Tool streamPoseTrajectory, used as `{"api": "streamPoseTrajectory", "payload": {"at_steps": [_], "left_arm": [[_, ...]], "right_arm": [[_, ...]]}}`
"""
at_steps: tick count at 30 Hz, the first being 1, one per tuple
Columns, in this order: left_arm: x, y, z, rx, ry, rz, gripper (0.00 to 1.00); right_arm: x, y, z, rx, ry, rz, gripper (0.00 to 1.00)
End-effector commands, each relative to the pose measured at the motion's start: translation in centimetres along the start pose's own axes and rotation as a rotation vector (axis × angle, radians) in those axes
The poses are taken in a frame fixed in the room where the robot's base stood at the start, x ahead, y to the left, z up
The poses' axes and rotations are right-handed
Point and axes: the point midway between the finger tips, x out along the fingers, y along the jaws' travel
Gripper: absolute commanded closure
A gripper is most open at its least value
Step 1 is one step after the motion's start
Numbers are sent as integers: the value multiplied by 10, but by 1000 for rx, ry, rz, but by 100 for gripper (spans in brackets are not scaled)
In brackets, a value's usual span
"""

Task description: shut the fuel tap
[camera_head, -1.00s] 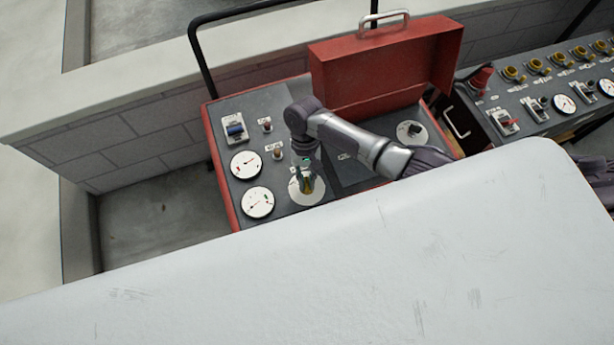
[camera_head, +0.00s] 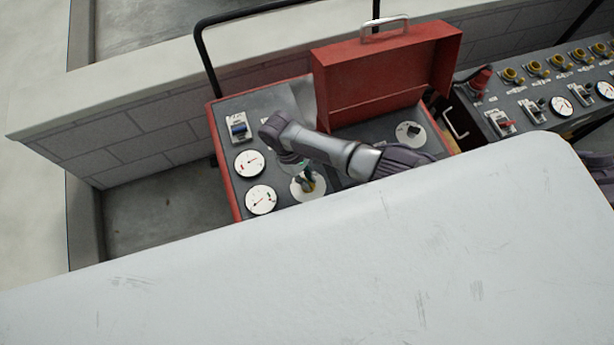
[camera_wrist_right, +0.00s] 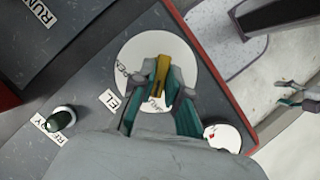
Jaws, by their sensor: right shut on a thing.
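The fuel tap is a yellow lever (camera_wrist_right: 162,76) on a round white plate (camera_wrist_right: 133,48) in the right wrist view. Part of its label, "EL", shows beside the plate, and lettering on the plate is partly covered. My right gripper (camera_wrist_right: 160,98) is shut on the yellow lever, its teal-edged fingers on either side. In the head view the right gripper (camera_head: 307,183) reaches down to the plate (camera_head: 318,190) on the red-edged panel, and the lever is mostly hidden. What looks like my left gripper (camera_wrist_right: 286,95) shows at the right wrist view's right edge, apart from the panel.
Two white gauges (camera_head: 249,163) and a blue switch (camera_head: 238,127) sit left of the tap. A red open lid (camera_head: 385,70) stands behind my arm. Another control panel (camera_head: 545,95) is at the right. A pale surface (camera_head: 330,270) fills the foreground.

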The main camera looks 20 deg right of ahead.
Motion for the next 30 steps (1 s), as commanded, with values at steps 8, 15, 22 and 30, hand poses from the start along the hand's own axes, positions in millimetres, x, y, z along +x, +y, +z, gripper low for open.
{"api": "streamPoseTrajectory", "payload": {"at_steps": [8,15,22,30], "left_arm": [[-7,0,0,-1,0,0,35],[-8,0,-1,-1,0,0,35],[-8,0,-1,-1,0,0,35],[-8,0,-1,-1,0,0,35]], "right_arm": [[-1,-1,0,-122,1,51,100],[0,-1,0,-164,2,68,100],[0,-1,0,-169,3,70,100],[0,-1,0,-168,3,70,72]]}}
